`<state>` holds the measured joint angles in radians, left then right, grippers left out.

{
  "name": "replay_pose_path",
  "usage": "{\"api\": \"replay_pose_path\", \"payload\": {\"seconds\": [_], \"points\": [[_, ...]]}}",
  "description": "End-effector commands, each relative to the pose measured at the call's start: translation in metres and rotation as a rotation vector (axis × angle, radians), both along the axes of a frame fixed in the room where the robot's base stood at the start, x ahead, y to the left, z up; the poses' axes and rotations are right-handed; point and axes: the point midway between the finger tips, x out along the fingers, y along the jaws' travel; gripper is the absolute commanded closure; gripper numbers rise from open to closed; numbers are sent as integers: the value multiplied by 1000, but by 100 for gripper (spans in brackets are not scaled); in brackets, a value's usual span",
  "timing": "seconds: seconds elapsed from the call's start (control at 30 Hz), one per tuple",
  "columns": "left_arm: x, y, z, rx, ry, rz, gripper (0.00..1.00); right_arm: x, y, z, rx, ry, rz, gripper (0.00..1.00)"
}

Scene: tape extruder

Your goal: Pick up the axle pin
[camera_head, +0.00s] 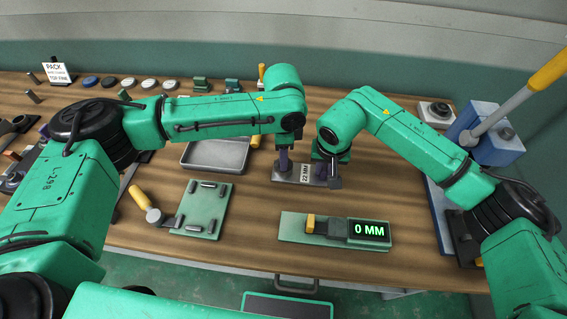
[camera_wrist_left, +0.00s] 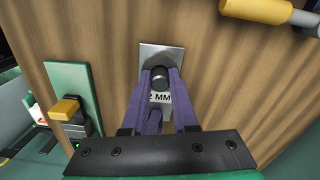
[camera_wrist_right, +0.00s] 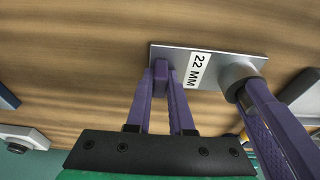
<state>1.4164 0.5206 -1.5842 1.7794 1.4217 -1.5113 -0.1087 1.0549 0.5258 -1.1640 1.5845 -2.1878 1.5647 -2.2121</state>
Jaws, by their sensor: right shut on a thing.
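A grey metal plate labelled 22 MM (camera_head: 286,177) lies on the bench in the middle. A short dark cylinder, apparently the axle pin (camera_wrist_left: 160,78), stands upright on it; it also shows in the right wrist view (camera_wrist_right: 239,77). My left gripper (camera_head: 284,165) points down over the plate, its purple fingers on either side of the pin, seemingly with a small gap. My right gripper (camera_wrist_right: 161,72) is shut on the opposite end of the plate. In the head view the left gripper hides the pin.
A gauge reading 0 MM (camera_head: 369,230) lies on a green base in front. A green plate with several small pins (camera_head: 203,207) and a yellow-handled tool (camera_head: 140,197) lie to the left. A grey tray (camera_head: 212,168) stands behind them. A blue lever press (camera_head: 490,145) is at right.

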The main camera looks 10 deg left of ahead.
Motion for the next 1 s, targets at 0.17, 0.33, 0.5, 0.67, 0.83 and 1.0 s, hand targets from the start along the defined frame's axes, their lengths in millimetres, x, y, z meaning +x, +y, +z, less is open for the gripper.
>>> {"api": "replay_pose_path", "payload": {"seconds": [0.17, 0.33, 0.5, 0.67, 0.83, 1.0], "points": [[0, 0, 1, -1, -1, 0, 100, 0, 0, 1, 1, -1, 0, 100], [1, 0, 6, -3, -3, 1, 100, 0, 0, 1, 1, 0, 0, 100], [1, -1, 40, -3, -4, 1, 100, 0, 0, 0, 0, 0, 0, 100], [1, -1, 81, -2, -4, -1, 100, 0, 0, 0, 1, 0, 0, 100], [1, -1, 108, -2, -2, 0, 100, 0, 0, 0, 1, 0, 0, 100], [1, -1, 126, -1, -2, -1, 100, 0, 0, 0, 1, -1, 0, 100]]}}
